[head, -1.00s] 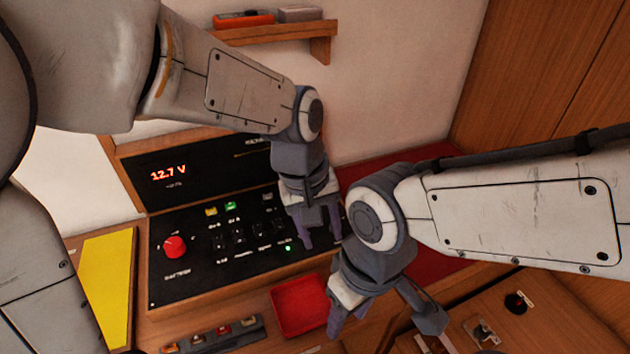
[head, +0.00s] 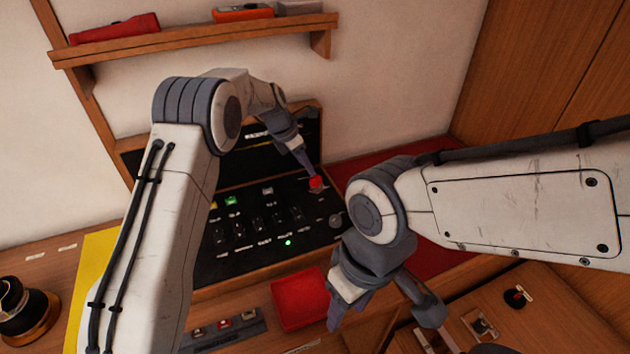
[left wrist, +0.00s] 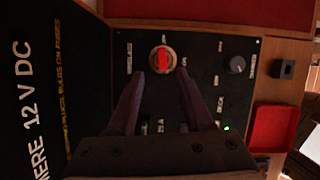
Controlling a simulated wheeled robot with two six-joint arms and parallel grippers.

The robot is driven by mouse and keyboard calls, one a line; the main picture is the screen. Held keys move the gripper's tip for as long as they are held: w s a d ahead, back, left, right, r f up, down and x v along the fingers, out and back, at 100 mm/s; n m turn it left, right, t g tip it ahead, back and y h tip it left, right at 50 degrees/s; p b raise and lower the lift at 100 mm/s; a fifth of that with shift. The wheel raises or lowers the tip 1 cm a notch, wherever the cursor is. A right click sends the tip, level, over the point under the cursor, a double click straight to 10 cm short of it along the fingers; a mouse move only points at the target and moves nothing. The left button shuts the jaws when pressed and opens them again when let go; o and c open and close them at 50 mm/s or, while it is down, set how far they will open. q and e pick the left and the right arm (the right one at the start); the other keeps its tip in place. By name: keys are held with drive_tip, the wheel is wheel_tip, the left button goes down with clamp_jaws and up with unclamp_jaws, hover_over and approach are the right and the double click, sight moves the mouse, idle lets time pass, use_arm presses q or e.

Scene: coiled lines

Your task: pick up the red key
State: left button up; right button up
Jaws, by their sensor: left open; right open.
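The red key (left wrist: 162,58) sits upright in a round metal switch on the black control panel, in the left wrist view. In the head view the red key (head: 316,182) shows at the right part of the panel, just beyond my left gripper's fingertips. My left gripper (head: 308,170) is open and points down at it. In the left wrist view the fingertips of my left gripper (left wrist: 160,73) are apart, to either side of the key's lower end and not visibly touching it. My right gripper (head: 346,312) is open and empty, low in front of the panel, near the red tray.
The black panel (head: 240,255) carries several switches and a green light. A small red tray (head: 298,300) lies in front of it, and a grey knob (left wrist: 237,64) is right of the key. A shelf (head: 190,42) runs along the wall above. A dark round object (head: 25,310) stands at left.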

sight(314, 178)
use_arm(q)
drive_tip(key=shift+x, duration=0.75)
drive_tip(key=shift+d+f+p, duration=0.2)
drive_tip(key=shift+f+p, duration=0.1)
drive_tip(key=shift+p, duration=0.1)
drive_tip(key=p+x, duration=0.1)
drive_tip(key=x, duration=0.2)
drive_tip(key=shift+d+f+p, duration=0.15)
drive_tip(key=shift+f+p, duration=0.15)
drive_tip(key=shift+p, duration=0.05)
drive_tip(key=shift+w+d+f, duration=0.1)
drive_tip(key=shift+d+f, duration=0.05)
drive_tip(key=shift+f, duration=0.3)
clamp_jaws()
